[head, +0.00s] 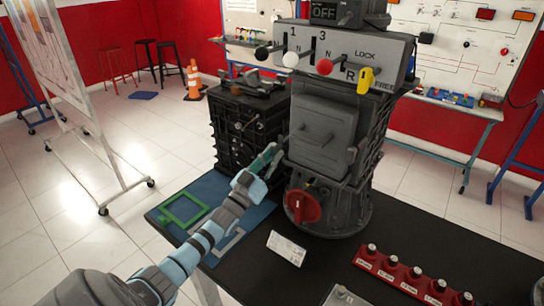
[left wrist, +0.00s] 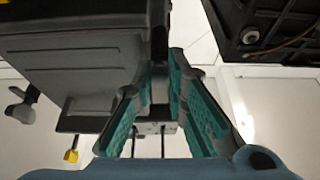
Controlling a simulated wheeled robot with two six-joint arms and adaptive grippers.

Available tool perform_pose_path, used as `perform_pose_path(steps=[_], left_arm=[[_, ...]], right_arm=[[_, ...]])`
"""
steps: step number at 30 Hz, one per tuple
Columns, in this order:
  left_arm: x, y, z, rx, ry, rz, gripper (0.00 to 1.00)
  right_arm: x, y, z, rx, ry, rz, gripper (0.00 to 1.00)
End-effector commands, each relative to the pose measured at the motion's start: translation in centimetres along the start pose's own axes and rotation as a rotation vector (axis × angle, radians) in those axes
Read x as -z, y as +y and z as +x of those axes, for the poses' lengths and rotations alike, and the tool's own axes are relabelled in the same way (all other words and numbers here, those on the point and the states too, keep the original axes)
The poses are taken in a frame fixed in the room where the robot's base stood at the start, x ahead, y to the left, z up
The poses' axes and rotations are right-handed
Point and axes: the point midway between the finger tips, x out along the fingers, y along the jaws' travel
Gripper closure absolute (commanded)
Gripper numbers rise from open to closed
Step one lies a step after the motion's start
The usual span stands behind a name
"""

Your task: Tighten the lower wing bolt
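My left gripper (head: 268,158) reaches in between the grey gearbox housing (head: 322,128) and the black engine block (head: 240,125), close to the housing's left edge. In the left wrist view its two teal-padded fingers (left wrist: 161,75) stand apart, with a gap between the tips. A narrow grey part shows in line with that gap, but I cannot tell whether it is the lower wing bolt or whether the fingers touch it. No wing bolt can be made out for certain in the head view; the gripper covers part of that edge. My right gripper is not in view.
A red rotary knob (head: 302,206) sits low on the gearbox. Coloured levers, including a yellow one (head: 366,80), line its top. The black table (head: 400,225) carries a white card (head: 287,248), a red knob strip (head: 412,274) and a green frame (head: 184,209) on a blue mat.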

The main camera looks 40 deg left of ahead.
Motion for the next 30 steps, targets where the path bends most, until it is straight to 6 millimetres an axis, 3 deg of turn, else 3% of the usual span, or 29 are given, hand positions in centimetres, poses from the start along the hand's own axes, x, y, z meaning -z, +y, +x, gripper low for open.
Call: perform_pose_path(steps=[14, 30], left_arm=[[-0.1, -0.2, -0.1, -0.029, 0.001, 0.073, 1.00], [0.0, -0.9, 0.0, -0.198, 0.000, 0.483, 1.00]], right_arm=[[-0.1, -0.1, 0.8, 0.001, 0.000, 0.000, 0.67], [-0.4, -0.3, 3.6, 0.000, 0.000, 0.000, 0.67]])
